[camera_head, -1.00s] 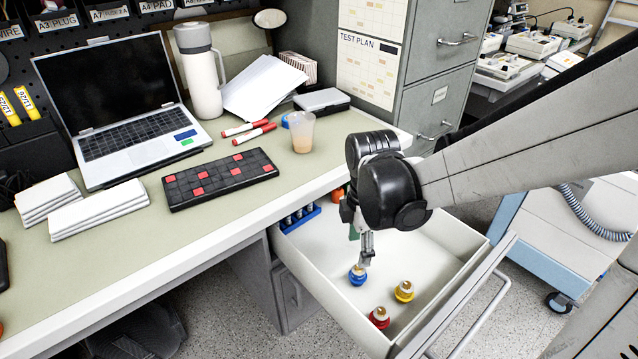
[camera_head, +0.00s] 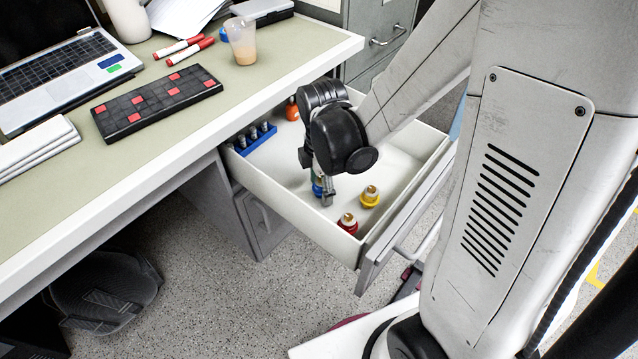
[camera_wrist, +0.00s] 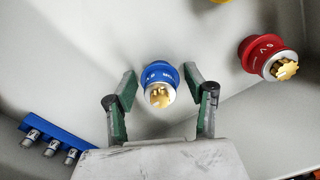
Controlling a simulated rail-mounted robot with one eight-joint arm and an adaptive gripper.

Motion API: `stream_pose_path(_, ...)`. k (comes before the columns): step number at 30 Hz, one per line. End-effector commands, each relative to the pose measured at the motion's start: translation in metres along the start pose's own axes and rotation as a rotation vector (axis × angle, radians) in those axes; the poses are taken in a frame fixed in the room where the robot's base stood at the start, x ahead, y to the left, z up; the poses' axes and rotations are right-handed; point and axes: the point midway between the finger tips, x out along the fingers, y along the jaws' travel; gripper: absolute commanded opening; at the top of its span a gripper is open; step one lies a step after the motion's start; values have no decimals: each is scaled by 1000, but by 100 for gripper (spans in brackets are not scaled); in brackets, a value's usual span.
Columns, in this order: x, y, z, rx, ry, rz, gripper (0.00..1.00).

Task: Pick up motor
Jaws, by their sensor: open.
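Three small motors with brass gears on top stand in the open white drawer. The blue motor (camera_wrist: 160,84) lies between the fingers of my gripper (camera_wrist: 160,92) in the wrist view, with a visible gap on each side. In the head view my gripper (camera_head: 323,190) is low in the drawer and partly hides the blue motor (camera_head: 317,188). The gripper is open and empty. The yellow motor (camera_head: 370,197) stands just right of the gripper. The red motor (camera_head: 348,224) is nearer the drawer's front; it also shows at upper right in the wrist view (camera_wrist: 268,57).
The drawer (camera_head: 290,208) has raised walls around the motors. A blue rack (camera_head: 255,139) with several silver pieces and an orange item (camera_head: 292,109) sit at its back. The desk (camera_head: 165,110) edge overhangs the drawer's left. Bare drawer floor lies right of my wrist.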

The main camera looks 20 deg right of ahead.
Motion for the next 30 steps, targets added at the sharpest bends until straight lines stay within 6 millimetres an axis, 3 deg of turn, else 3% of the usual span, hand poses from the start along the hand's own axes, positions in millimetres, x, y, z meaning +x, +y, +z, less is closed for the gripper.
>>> stream_pose_path(5, 0, 0, 0, 0, 0, 0, 49)
stream_pose_path(16, -1, 0, 0, 0, 0, 0, 2)
stream_pose_path(24, -5, 0, 0, 0, 0, 0, 2)
stream_pose_path(30, -35, 0, 0, 0, 0, 0, 2)
